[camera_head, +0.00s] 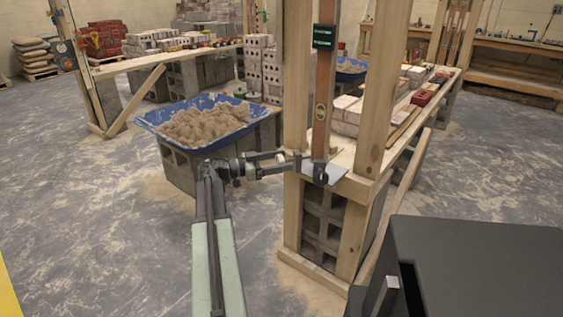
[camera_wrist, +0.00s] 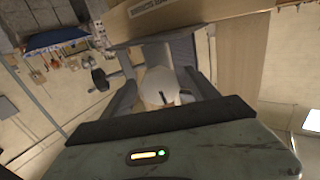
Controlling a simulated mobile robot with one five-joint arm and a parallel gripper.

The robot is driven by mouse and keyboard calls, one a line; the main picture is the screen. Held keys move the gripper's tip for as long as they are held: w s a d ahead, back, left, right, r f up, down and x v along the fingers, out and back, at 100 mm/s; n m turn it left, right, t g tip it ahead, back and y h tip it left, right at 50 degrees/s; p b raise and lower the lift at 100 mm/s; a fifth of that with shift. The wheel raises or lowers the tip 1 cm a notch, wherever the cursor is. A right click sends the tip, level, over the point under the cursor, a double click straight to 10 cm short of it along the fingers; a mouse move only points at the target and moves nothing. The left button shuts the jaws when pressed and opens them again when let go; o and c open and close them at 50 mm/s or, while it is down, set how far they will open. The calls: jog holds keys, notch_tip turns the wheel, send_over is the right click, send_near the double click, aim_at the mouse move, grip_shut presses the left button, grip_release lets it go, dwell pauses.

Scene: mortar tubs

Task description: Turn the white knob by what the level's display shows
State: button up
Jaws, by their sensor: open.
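The white knob (camera_wrist: 160,84) shows in the wrist view as a pale round face with a dark mark at its lower edge. My gripper (camera_wrist: 164,92) is open, with a grey finger on each side of the knob. I cannot tell whether the fingers touch it. In the head view my gripper (camera_head: 297,164) is beside the wooden post, at the foot of the upright level (camera_head: 323,80). The level's dark display (camera_head: 324,36) has small green marks that I cannot read. A greenish vial (camera_head: 320,111) sits lower on the level.
Timber posts (camera_head: 298,80) stand close around the level, above a block-supported bench. A blue tub (camera_head: 160,116) of sand-coloured mortar stands on blocks to the left. A dark box-like surface (camera_head: 475,265) fills the lower right. The floor at left is clear.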

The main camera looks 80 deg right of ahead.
jog(key=c, duration=1.1)
jog(key=shift+c, duration=1.3)
jog(key=n, duration=0.4)
jog(key=shift+n, duration=0.3)
jog(key=n, duration=0.5)
jog(key=shift+w+d+n, duration=0.1)
jog(key=shift+n, duration=0.2)
jog(key=n, duration=0.5)
jog(key=shift+w+n, duration=0.1)
jog(key=shift+n, duration=2.6)
